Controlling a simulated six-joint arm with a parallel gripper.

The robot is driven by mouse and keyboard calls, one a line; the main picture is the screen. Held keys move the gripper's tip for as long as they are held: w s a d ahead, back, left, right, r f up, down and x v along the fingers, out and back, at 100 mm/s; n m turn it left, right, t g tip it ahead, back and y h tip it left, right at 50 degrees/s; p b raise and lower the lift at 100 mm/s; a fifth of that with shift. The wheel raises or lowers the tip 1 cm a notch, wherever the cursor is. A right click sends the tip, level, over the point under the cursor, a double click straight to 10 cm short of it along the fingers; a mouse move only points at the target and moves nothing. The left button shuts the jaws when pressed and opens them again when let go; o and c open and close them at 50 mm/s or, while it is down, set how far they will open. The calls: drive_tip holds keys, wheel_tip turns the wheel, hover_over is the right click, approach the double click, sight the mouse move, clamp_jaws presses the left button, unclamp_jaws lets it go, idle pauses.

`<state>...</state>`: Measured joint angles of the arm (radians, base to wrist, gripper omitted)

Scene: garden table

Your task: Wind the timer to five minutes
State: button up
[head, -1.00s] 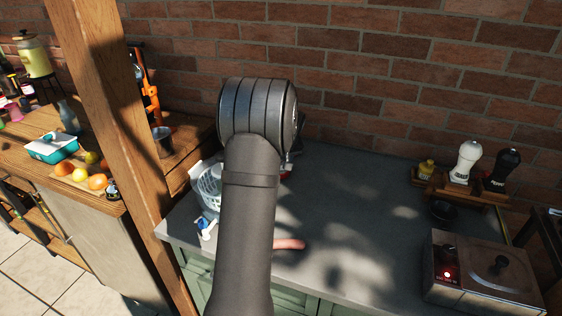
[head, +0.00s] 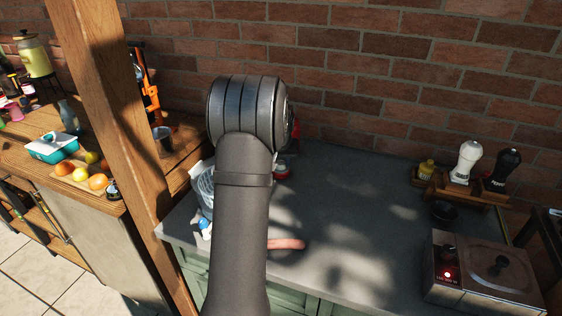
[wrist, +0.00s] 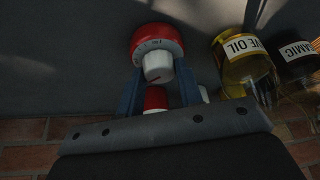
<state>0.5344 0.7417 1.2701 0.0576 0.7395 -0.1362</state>
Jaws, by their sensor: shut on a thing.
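The timer (wrist: 157,40) is a red round body with dark marks on its face and a white knob (wrist: 158,66) with a red pointer line. It stands on the grey counter. The setting cannot be read at this size. In the head view my arm hides the gripper.
An olive oil bottle (wrist: 243,62) and a balsamic bottle (wrist: 296,55) stand close beside the timer in the wrist view. A red-topped thing (wrist: 155,98) shows between the fingers. A pink sausage-like thing (head: 287,244) lies near the counter's front. The counter's middle is clear.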

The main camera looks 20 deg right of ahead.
drive_tip(key=shift+m, duration=0.6)
drive_tip(key=shift+h, duration=0.3)
drive_tip(key=o, duration=1)
drive_tip(key=shift+c, duration=0.2)
drive_tip(key=v, duration=1.7)
drive_tip(key=shift+a+r, duration=0.15)
drive_tip(key=shift+r, duration=0.1)
drive_tip(key=shift+w, duration=0.1)
